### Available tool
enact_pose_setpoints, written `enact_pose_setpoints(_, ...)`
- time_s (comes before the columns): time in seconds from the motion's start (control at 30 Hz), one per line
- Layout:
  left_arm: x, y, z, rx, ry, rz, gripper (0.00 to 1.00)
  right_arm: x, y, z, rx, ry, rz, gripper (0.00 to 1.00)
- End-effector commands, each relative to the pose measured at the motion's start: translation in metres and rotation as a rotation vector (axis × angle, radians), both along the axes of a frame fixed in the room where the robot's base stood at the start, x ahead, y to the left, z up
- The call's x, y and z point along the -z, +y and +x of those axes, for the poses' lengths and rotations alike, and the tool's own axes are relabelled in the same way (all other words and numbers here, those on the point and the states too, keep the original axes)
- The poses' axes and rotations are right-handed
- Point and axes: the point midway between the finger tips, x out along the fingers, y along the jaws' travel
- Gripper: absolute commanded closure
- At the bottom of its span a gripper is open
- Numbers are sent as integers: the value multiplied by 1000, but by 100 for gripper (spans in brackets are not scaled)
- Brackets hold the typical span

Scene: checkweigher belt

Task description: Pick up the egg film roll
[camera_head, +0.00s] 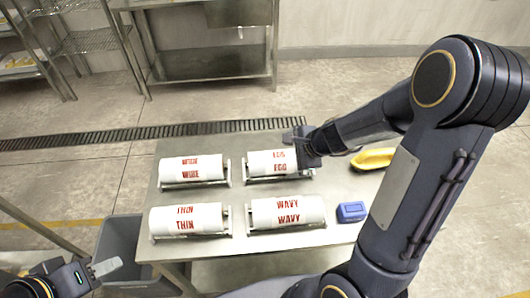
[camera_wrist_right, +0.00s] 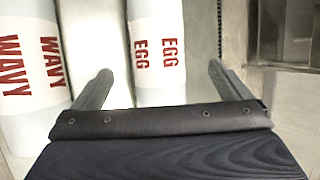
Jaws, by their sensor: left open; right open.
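The egg film roll (camera_head: 268,164) is a white cylinder with red EGG lettering, lying in a metal cradle at the back right of the four-roll group on the table. My right gripper (camera_head: 301,140) is at the right end of this roll. In the right wrist view the egg roll (camera_wrist_right: 158,72) lies between the two spread fingers of my right gripper (camera_wrist_right: 158,88), which is open; I cannot tell whether they touch it. My left gripper (camera_head: 104,268) is low at the left, beside the table, open and away from the rolls.
The wavy roll (camera_head: 287,212) is in front of the egg roll, with the wide roll (camera_head: 192,169) and thin roll (camera_head: 187,219) to the left. A blue box (camera_head: 351,211) and a yellow object (camera_head: 373,158) are at the right. A grey bin (camera_head: 118,245) stands left of the steel table (camera_head: 240,243).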

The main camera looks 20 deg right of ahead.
Motion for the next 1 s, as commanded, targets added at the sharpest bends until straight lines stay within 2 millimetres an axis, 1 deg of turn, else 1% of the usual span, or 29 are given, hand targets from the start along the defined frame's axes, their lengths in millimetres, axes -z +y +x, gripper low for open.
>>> enact_pose_setpoints(0.1,6,0,0,0,0,0,59,13,0,5,17,9,0,3)
enact_pose_setpoints(0.33,19,0,0,0,0,0,59,37,7,17,13,9,0,3)
enact_pose_setpoints(0.5,29,0,0,0,0,0,59,59,14,29,11,9,0,3)
enact_pose_setpoints(0.6,32,0,0,0,0,0,59,67,17,35,10,8,1,3)
enact_pose_setpoints(0.87,31,0,0,0,0,0,59,68,18,37,9,6,-1,3)
enact_pose_setpoints(0.9,31,0,0,0,0,0,59,68,18,37,9,6,-1,4)
enact_pose_setpoints(1.0,31,0,0,0,0,0,59,68,18,37,9,6,-1,17)
